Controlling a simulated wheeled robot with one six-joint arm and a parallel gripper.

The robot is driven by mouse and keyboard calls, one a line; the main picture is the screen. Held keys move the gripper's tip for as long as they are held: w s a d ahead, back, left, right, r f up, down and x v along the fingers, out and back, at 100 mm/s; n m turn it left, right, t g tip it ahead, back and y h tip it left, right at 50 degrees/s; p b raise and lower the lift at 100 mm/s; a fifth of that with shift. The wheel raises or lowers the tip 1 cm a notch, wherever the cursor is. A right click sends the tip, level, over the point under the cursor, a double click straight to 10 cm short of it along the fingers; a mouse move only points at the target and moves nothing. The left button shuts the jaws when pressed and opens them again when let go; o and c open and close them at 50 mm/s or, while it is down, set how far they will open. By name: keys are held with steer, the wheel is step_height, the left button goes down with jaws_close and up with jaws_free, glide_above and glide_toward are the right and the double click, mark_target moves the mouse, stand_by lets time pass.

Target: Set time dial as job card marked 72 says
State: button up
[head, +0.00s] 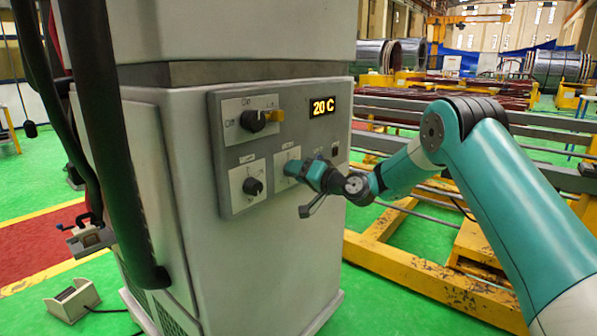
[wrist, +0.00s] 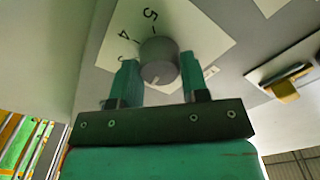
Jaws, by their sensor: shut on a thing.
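My gripper (head: 302,172) is at the right-hand lower dial of the grey control panel (head: 235,140), hiding that dial in the head view. In the wrist view a round grey knob (wrist: 158,52) sits between the two green fingers of my gripper (wrist: 158,76), which are shut on it. Its white plate (wrist: 193,32) shows the turned figures 5 and 4; other marks are hidden. A pale mark shows on the knob's lower edge. The dial's name is too small to read. No job card marked 72 can be made out.
A second dial (head: 253,186) is left of my gripper. Black hoses (head: 112,150) hang at left. Yellow frames (head: 420,270) stand at right.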

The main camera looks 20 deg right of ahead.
steer(key=shift+f+m+p, duration=0.15)
steer(key=shift+m+p, duration=1.75)
steer(key=shift+m, duration=3)
steer(key=o, duration=0.9)
steer(key=b+v, duration=0.3)
steer(key=v, duration=1.4)
steer(key=shift+s+d+b, duration=0.1)
steer(key=shift+s+b, duration=0.1)
steer(key=shift+b, duration=0.2)
